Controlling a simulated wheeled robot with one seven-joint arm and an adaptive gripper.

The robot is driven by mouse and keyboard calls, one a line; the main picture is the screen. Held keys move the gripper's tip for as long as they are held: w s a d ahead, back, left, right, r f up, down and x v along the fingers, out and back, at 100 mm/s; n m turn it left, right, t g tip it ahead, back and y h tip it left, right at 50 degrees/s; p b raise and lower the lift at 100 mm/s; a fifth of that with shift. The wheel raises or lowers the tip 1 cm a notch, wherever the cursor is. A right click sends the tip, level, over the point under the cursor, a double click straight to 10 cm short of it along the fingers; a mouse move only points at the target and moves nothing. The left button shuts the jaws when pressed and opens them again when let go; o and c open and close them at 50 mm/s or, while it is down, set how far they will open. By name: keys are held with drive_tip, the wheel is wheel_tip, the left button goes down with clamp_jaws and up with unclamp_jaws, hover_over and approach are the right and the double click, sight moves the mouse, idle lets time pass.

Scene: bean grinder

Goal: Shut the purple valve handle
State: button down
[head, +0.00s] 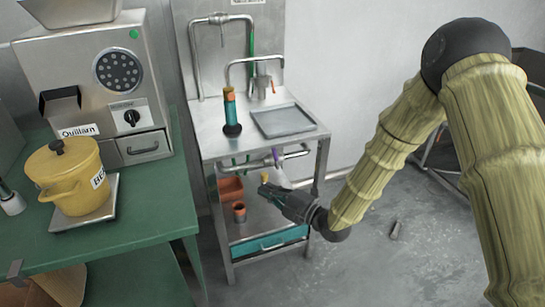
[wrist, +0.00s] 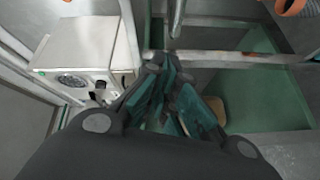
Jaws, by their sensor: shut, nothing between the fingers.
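The purple valve handle (head: 276,157) is a small upright piece on the metal pipe (head: 262,163) under the sink stand's top. My gripper (head: 268,190) is shut and empty, below the purple handle and apart from it in the picture. I cannot tell the depth gap between them. In the wrist view my gripper (wrist: 168,88) shows its teal and dark fingers together, near a metal bar. I cannot make out the purple handle in the wrist view.
The metal sink stand (head: 205,140) has legs and rails around my gripper. A green table (head: 140,225) with a yellow pot (head: 70,180) stands left. Floor at right is mostly free.

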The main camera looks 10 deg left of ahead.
sight(275, 154)
drive_tip(key=w+d+r+n+p, duration=0.1)
drive_tip(key=w+d+r+n, duration=0.2)
drive_tip(key=d+n, duration=0.1)
drive_tip(key=w+a+n+h+p, duration=0.1)
drive_tip(key=w+a, duration=0.4)
drive_tip(key=w, duration=0.2)
drive_tip(key=shift+w+f, duration=0.2)
drive_tip(key=shift+f, duration=0.1)
idle(0.3)
